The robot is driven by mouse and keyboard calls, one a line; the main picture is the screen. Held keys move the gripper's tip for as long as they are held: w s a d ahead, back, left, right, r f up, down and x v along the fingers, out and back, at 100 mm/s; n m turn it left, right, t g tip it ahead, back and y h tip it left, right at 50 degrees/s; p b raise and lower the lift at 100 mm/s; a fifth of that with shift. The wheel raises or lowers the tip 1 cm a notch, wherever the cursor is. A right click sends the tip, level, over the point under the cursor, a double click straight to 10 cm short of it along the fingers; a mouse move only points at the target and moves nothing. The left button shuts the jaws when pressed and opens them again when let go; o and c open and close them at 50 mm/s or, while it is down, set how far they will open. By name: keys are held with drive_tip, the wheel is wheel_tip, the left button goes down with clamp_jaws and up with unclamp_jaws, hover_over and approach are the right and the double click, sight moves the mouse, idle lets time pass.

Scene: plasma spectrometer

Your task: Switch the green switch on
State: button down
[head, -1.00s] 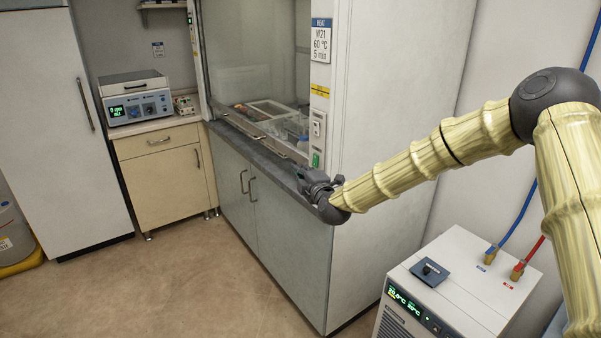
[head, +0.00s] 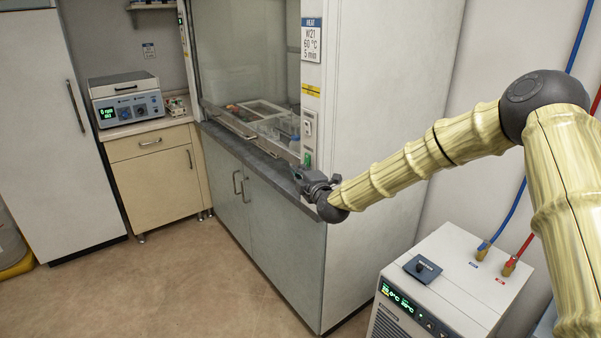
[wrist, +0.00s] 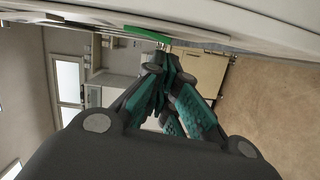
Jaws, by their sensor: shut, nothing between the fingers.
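The green switch (head: 307,160) is low on the narrow front post of the fume hood (head: 309,70), below a white switch (head: 308,126). My gripper (head: 299,173) is just below and in front of the green switch. In the wrist view, my gripper's fingers (wrist: 164,62) are together and empty. The green switch (wrist: 146,33) shows there as a green strip at the top, close beyond the fingertips. I cannot tell whether they touch it. Its lower part is partly hidden by the gripper in the head view, and its on or off position is not clear.
The hood's dark sill (head: 262,158) runs left from the gripper, with trays (head: 266,109) inside the hood. A white chiller (head: 455,270) with blue and red hoses stands at the lower right. A beige cabinet (head: 152,172) stands at the back left. The floor in front is clear.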

drive_tip(key=shift+a+f+b, duration=0.2)
drive_tip(key=shift+f+b, duration=0.25)
drive_tip(key=shift+b, duration=0.35)
drive_tip(key=shift+n, duration=0.3)
drive_tip(key=shift+w+d+b, duration=0.1)
drive_tip(key=shift+d+b, duration=0.1)
drive_tip(key=shift+b, duration=0.55)
drive_tip(key=shift+w+d+r+n+b, duration=0.25)
drive_tip(key=shift+d+r+b, duration=0.2)
drive_tip(key=shift+b, duration=0.25)
drive_tip(key=shift+s, duration=0.1)
drive_tip(key=s+b, duration=0.3)
drive_tip(key=s, duration=0.8)
drive_tip(key=shift+s+d+f, duration=0.25)
drive_tip(key=shift+s+f, duration=0.05)
drive_tip(key=shift+f, duration=0.1)
